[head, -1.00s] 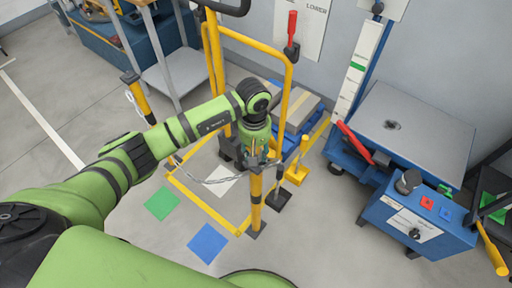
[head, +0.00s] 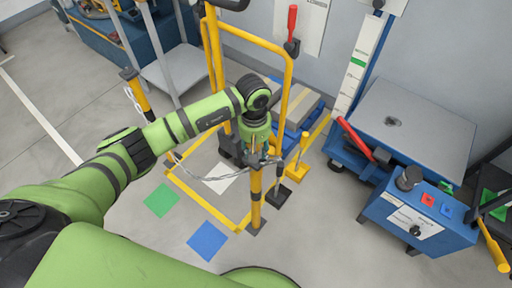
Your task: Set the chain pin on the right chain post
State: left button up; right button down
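The right chain post (head: 256,190) is a yellow post with a dark band, standing on the floor near the middle of the head view. My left gripper (head: 259,158) points down at the top of this post. A grey chain (head: 205,179) runs from there toward the left, sagging above the floor. The chain pin cannot be made out; the gripper and post top overlap, and whether they touch is unclear. The fingers are too small and covered to tell open from shut. Another yellow and black post (head: 138,97) with chain stands at the left. My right gripper is not in view.
A yellow rail frame (head: 289,90) stands close behind my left gripper.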

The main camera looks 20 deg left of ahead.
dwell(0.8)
pick_arm(q)
jog(key=shift+f+b, duration=0.55)
jog(key=shift+b, duration=0.25)
jog(key=o, duration=1)
jog(key=shift+a+r+p, duration=0.2)
jog(key=shift+r+p, duration=2.9)
jog(key=shift+r, duration=2.4)
jog(key=shift+d, duration=0.1)
